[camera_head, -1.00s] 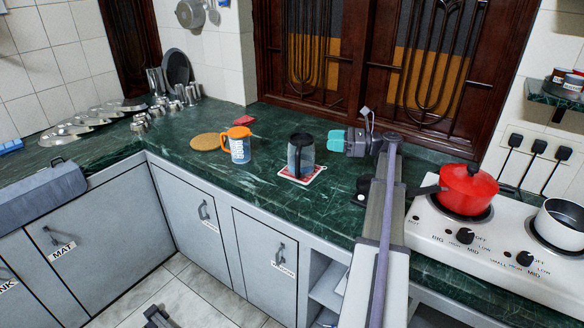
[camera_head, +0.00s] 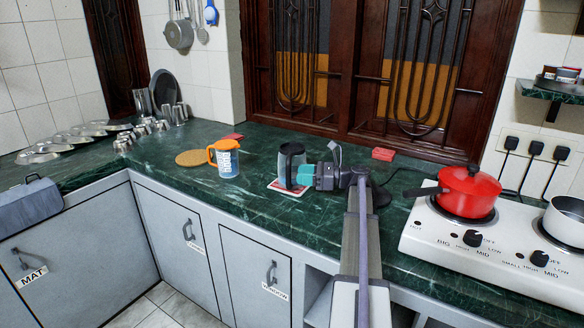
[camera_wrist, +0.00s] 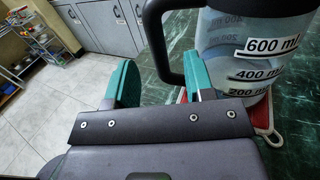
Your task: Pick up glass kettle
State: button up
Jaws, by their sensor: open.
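The glass kettle (camera_head: 289,166) has a dark lid and a dark handle, and it stands upright on a red-and-white mat (camera_head: 273,185) on the green counter. In the wrist view its clear body (camera_wrist: 235,75) shows measuring marks and liquid at the right. My gripper (camera_head: 306,174) is at the right side of the kettle with its teal fingers apart. In the wrist view the dark handle (camera_wrist: 154,40) lies in the gap between the open fingers (camera_wrist: 158,85). I cannot tell whether a finger touches it.
An orange-lidded pitcher (camera_head: 226,160) stands left of the kettle, near a round cork mat (camera_head: 193,158). A red pot (camera_head: 467,190) sits on the white stove (camera_head: 500,240) to the right. The wooden window frame (camera_head: 350,80) rises behind the counter.

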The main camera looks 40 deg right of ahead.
aim_at(288, 174)
jog(key=x, duration=0.5)
jog(key=shift+a, duration=0.1)
jog(key=shift+s, duration=0.1)
grip_shut()
